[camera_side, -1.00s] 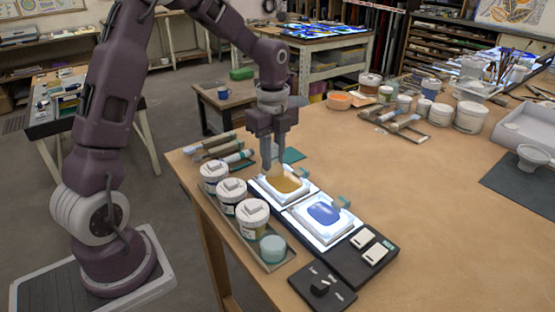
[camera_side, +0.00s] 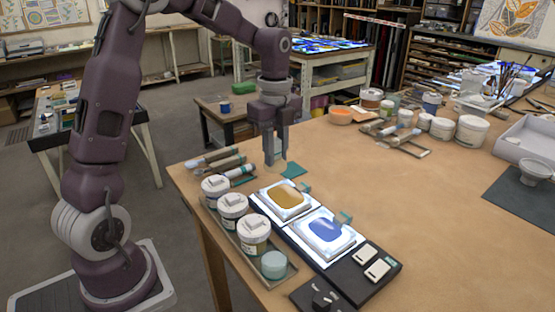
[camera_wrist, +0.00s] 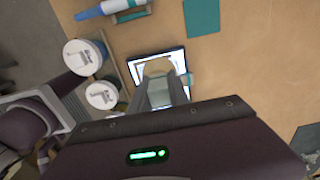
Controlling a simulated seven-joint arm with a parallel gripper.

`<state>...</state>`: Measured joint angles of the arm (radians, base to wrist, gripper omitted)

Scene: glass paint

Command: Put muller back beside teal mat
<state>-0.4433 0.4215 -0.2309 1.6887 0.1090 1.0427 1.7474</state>
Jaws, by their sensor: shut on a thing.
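My gripper (camera_side: 275,162) points down over the table, just left of the small teal mat (camera_side: 294,170) and behind the ochre paint panel (camera_side: 285,197) in the side view. In the side view the fingers largely hide the muller. The teal mat (camera_wrist: 202,18) also shows at the top of the wrist view, flat and bare.
Lidded jars (camera_side: 233,206) stand in a tray left of the panels. Tools with a blue-and-white tube (camera_side: 237,171) lie behind them. A blue paint panel (camera_side: 325,230) is in front of the ochre one. The table right of the mat is clear.

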